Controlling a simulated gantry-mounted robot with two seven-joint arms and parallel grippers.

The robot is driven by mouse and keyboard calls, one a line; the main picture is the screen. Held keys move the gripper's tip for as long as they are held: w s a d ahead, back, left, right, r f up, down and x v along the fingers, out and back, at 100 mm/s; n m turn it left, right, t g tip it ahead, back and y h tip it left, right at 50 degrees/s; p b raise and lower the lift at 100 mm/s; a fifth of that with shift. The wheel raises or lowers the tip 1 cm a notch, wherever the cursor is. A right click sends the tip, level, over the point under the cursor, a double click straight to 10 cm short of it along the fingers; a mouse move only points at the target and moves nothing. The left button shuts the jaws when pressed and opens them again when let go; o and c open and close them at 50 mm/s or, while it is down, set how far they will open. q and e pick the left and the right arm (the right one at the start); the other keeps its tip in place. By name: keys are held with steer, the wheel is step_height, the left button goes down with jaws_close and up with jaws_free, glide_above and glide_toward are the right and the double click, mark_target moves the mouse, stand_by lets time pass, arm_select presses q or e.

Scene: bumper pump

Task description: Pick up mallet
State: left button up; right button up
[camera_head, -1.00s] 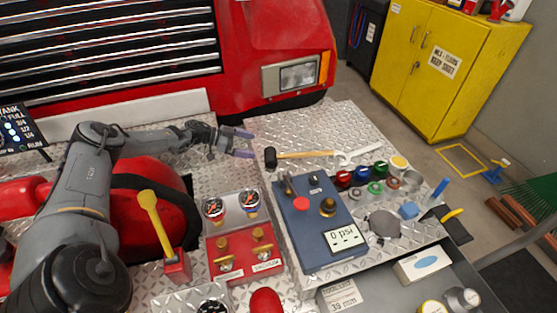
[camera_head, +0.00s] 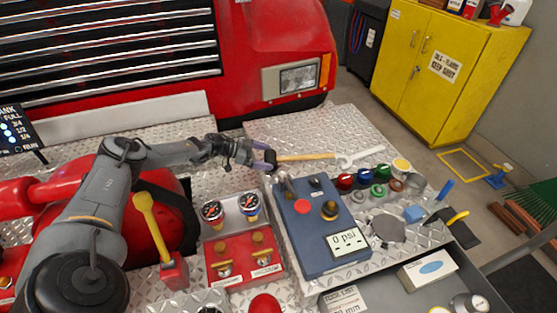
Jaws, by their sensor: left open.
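The mallet (camera_head: 303,157) lies on the diamond-plate surface behind the blue gauge box. My right gripper does not show.
A red valve panel (camera_head: 241,258) sits nearer. The plate behind the mallet (camera_head: 320,125) is clear.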

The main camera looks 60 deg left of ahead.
mark_target(275, 158)
arm_select(q)
steer(key=shift+x, duration=2.3)
steer(key=shift+s+d, duration=0.1)
steer(key=shift+c, duration=0.3)
steer(key=c, duration=1)
steer(key=shift+r, duration=0.1)
steer(key=shift+c, duration=0.9)
steer(key=shift+r, duration=0.15)
